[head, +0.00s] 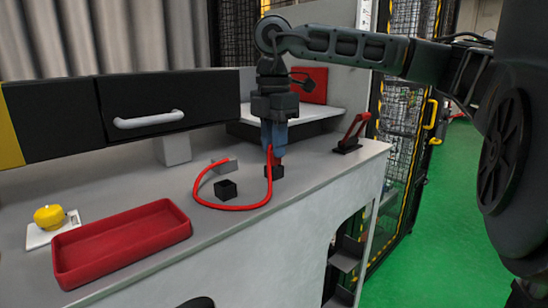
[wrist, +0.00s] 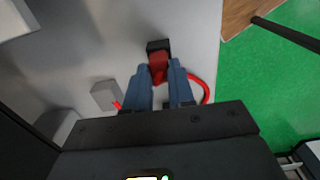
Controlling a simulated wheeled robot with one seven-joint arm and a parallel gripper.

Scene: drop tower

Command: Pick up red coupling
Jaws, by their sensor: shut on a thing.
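The red coupling (wrist: 158,66) is between the blue fingers of my gripper (wrist: 160,74) in the wrist view. In the head view a small part of the red coupling (head: 277,160) shows below the fingertips of my gripper (head: 273,146), which points straight down and is shut on it. A black block (head: 275,172) is directly below the coupling; I cannot tell whether the coupling sits in it or just above. A red hose (head: 236,208) curves over the worktop in a loop from the gripper. The fingers hide much of the coupling.
A second black block (head: 226,189) and a grey bracket (head: 226,165) stand inside the hose loop. A red tray (head: 122,240) and a yellow button (head: 49,216) are at left. A red-handled clamp (head: 351,135) stands at right. A drawer cabinet (head: 140,105) overhangs the back.

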